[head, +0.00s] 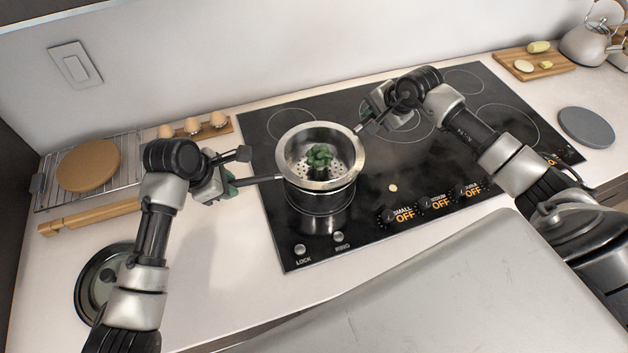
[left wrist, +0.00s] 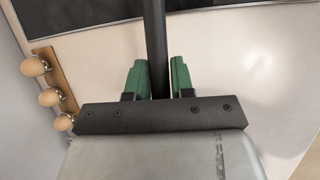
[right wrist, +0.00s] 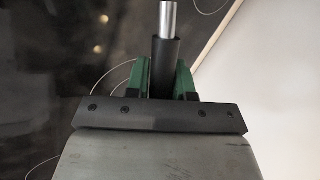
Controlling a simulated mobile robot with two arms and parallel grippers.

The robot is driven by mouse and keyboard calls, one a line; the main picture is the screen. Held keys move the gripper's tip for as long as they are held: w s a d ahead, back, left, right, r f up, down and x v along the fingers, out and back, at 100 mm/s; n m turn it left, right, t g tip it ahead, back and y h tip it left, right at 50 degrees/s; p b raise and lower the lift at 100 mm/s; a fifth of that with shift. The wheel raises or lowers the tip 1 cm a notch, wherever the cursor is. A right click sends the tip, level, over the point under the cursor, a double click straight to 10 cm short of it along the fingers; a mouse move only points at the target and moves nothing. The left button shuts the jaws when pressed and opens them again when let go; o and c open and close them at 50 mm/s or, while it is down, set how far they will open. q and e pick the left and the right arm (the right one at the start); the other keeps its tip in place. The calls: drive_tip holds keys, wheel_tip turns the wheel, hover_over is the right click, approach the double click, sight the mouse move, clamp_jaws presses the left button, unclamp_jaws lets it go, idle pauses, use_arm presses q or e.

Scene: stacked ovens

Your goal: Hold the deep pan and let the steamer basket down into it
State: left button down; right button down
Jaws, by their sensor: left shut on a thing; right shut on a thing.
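The deep pan (head: 318,200) stands on the black cooktop, with its dark handle (head: 258,180) pointing left. My left gripper (head: 232,183) is shut on this handle, which also shows between the green fingers in the left wrist view (left wrist: 157,60). The steamer basket (head: 296,150), silver and perforated with a green vegetable (head: 319,156) inside, is at the pan's mouth, its wide rim above the pan. Whether it is fully seated, I cannot tell. My right gripper (head: 372,118) is shut on the basket's handle (right wrist: 166,50), at the basket's upper right.
The cooktop (head: 430,150) has free room right of the pan. A wire rack with a round board (head: 88,165), a rolling pin (head: 90,215) and an egg holder (head: 200,131) are at left. A lid (head: 100,285) lies at lower left. A kettle (head: 592,43) stands far right.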

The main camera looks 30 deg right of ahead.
drive_tip(key=shift+f, duration=1.15)
drive_tip(key=c, duration=0.9)
unclamp_jaws()
drive_tip(key=shift+f, duration=0.1)
drive_tip(key=v, duration=1.2)
